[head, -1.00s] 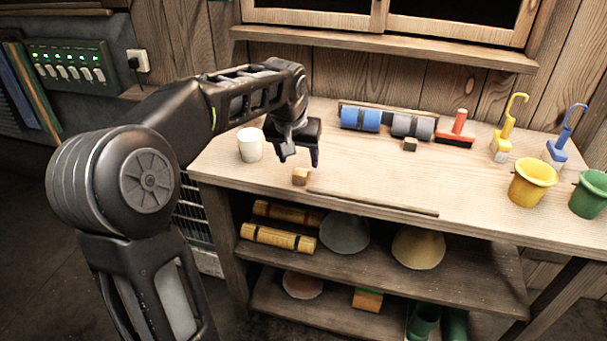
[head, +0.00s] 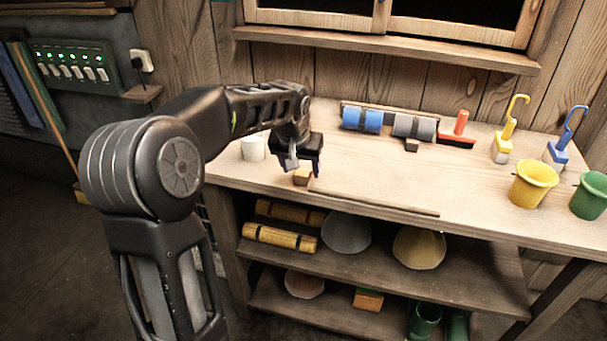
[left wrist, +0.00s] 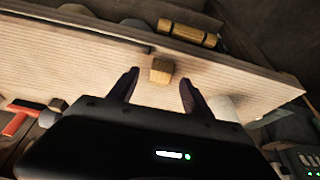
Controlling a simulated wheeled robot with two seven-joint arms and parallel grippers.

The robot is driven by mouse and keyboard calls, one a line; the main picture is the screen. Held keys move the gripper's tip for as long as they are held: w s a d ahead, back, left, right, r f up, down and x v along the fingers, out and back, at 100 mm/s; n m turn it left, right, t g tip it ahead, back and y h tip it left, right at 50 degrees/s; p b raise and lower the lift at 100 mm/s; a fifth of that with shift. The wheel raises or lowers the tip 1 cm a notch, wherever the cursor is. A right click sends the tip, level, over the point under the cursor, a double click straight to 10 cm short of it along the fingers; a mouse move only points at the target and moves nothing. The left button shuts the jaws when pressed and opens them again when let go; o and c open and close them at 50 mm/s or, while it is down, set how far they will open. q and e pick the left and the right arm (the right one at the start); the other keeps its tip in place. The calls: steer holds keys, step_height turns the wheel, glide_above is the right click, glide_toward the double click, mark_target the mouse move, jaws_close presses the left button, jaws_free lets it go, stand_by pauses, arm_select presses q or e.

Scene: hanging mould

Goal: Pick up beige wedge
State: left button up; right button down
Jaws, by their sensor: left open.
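The beige wedge (head: 301,177) is a small block on the workbench top near its front edge. In the left wrist view the wedge (left wrist: 161,71) lies ahead of and between my two open fingers, apart from both. My left gripper (head: 303,172) is open just above and beside the wedge, and hides part of it in the head view. The gripper (left wrist: 158,88) is empty in the left wrist view. My right gripper is not in view.
A white cup (head: 253,147) stands left of my gripper. Blue and grey rollers (head: 385,122), a red-handled tool (head: 459,128) and a small dark block (head: 411,145) are at the back. A thin strip (head: 375,202) lies along the front edge. Yellow and green buckets (head: 533,184) stand right.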

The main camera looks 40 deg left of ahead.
mark_target(302, 174)
arm_select(q)
steer(key=shift+x, duration=1.6)
steer(key=shift+a+r, duration=0.1)
jaws_close()
